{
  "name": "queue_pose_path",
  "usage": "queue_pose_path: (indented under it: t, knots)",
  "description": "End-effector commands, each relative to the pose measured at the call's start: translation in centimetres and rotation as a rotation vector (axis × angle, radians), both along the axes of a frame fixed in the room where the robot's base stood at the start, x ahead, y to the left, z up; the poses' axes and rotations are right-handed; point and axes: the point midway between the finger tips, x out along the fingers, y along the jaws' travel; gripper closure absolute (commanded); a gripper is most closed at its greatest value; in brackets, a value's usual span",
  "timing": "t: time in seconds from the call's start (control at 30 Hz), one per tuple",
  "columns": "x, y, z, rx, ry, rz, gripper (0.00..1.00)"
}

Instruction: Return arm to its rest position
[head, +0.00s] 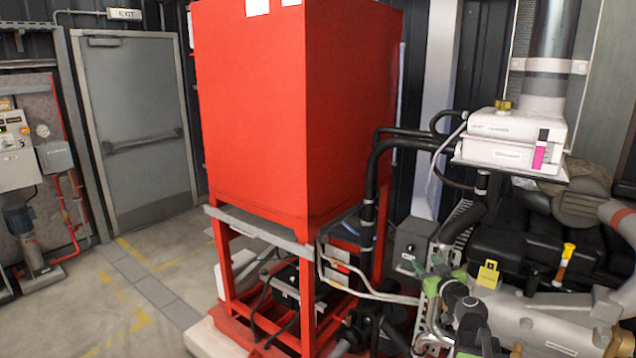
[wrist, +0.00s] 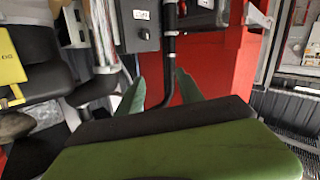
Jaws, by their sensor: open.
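My gripper (wrist: 160,88) shows in the wrist view as two green fingers spread apart, with nothing held between them. A black and green part of my own arm fills the bottom of that view. A black pipe (wrist: 170,55) runs down behind the gap between the fingers; whether a finger touches it I cannot tell. In the head view green parts that look like my gripper (head: 442,272) stand at the lower right, in front of the engine. The rest of my arm is hard to make out there.
A red tank (head: 290,110) on a red frame (head: 225,265) stands in the middle. The engine (head: 515,245) with a white box (head: 510,140) crowds the right. A grey box with a knob (wrist: 140,25) is close beyond my fingers. Open floor (head: 150,270) lies left, before a grey door (head: 140,125).

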Motion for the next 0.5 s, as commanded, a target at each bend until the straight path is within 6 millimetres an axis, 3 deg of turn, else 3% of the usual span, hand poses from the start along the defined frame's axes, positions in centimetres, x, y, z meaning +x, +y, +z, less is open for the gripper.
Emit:
queue_pose_path:
  t: [0.03,0.17,0.2,0.3,0.37,0.4,0.47,0.5]
  knots:
    - [0.5,4.4,-1.2,-0.016,0.034,0.080,0.56]
    - [0.0,15.3,-5.0,-0.049,0.178,0.292,0.56]
    - [-0.8,18.5,-6.5,-0.058,0.241,0.354,0.56]
    - [-3.9,25.4,-11.0,-0.080,0.444,0.482,0.56]
    - [-6.9,28.3,-14.3,-0.096,0.617,0.524,0.56]
    - [-9.3,29.2,-16.6,-0.106,0.760,0.517,0.56]
    - [-13.1,28.1,-19.6,-0.110,0.989,0.426,0.56]
    - [-15.2,26.0,-20.8,-0.098,1.115,0.325,0.56]
